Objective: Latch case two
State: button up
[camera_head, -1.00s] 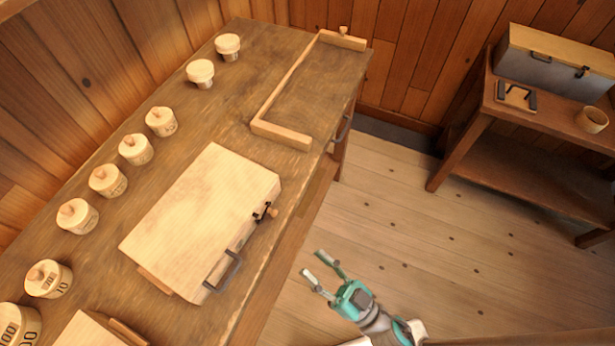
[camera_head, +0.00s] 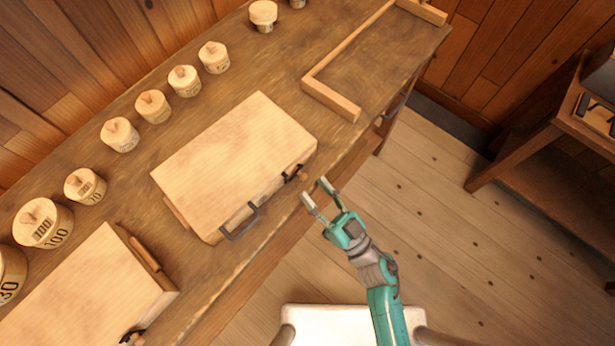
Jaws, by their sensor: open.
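A closed pale wooden case (camera_head: 235,160) lies on the workbench. Its front side has a dark carrying handle (camera_head: 241,222) and, to the right of that, a dark latch (camera_head: 293,173) with a small wooden knob. A second pale wooden case (camera_head: 85,295) lies at the lower left, partly cut off by the frame, with a dark latch (camera_head: 132,338) at its front corner. No number shows on either case. My gripper (camera_head: 315,193) is open and empty. Its fingertips are just in front of the first case's latch, near the bench's front edge, apparently apart from it.
Several lidded turned wooden pots (camera_head: 153,106) stand in a row along the back of the workbench (camera_head: 285,75). A wooden corner frame (camera_head: 331,98) lies at the right end, with bare bench inside it. A side table (camera_head: 530,150) stands at the far right beyond open floor (camera_head: 430,220).

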aim_at(307, 186)
jog(key=shift+x, duration=1.8)
jog(key=shift+c, duration=0.3)
grip_shut()
